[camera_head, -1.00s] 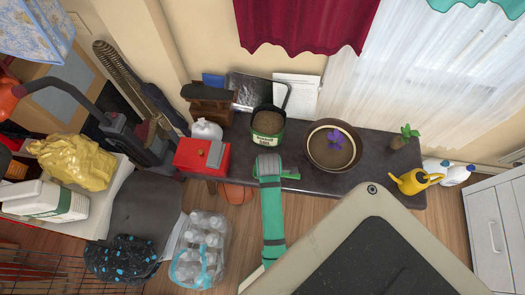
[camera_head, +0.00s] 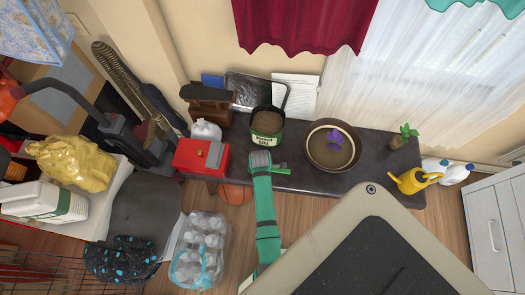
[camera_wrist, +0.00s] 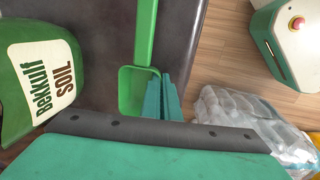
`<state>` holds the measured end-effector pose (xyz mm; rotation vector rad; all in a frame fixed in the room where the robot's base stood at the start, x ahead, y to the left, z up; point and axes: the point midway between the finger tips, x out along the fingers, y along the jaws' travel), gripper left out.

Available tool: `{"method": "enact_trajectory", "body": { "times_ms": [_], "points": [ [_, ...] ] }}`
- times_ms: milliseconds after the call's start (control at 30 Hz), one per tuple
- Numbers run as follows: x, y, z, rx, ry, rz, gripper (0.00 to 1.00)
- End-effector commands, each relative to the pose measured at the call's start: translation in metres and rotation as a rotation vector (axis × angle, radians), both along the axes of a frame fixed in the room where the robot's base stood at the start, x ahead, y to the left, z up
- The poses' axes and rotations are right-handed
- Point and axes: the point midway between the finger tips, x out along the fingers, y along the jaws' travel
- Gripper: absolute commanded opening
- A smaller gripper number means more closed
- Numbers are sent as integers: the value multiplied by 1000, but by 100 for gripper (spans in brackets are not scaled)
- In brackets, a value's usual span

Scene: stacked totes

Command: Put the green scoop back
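The green scoop (camera_wrist: 139,92) is at my gripper (camera_wrist: 163,98) in the wrist view, its handle running up the picture and its square bowl against the teal fingers. The fingers are close together and look shut on the bowl's edge; the exact contact is partly hidden. In the head view the scoop (camera_head: 283,169) sticks out to the right of my gripper (camera_head: 260,158), over the front edge of the dark bench. The green soil bucket (camera_head: 267,142), full of brown soil, stands just behind the gripper. It also shows at the left of the wrist view (camera_wrist: 42,70).
The dark bench (camera_head: 380,175) carries a red box (camera_head: 190,155) left of the gripper and a round soil-filled pot (camera_head: 333,160) with a purple flower at right. A yellow watering can (camera_head: 412,181) stands at the right end. Wrapped bottles (camera_head: 203,245) are on the floor.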

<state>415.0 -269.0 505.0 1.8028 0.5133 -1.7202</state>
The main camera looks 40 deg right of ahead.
Motion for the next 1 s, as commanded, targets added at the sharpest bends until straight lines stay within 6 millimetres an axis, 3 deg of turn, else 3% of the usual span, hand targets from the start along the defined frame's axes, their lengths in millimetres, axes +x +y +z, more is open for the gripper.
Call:
{"method": "enact_trajectory", "body": {
  "times_ms": [200, 300, 667, 833, 1000],
  "points": [
    [0, 0, -2, 1, 1, 0, 0],
    [0, 0, -2, 0, 0, 0, 20],
    [0, 0, 3, -1, -1, 1, 20],
    [-2, 3, 24, -2, -1, 1, 20],
    [-4, 7, 59, -2, -2, 2, 20]
  ]
}}
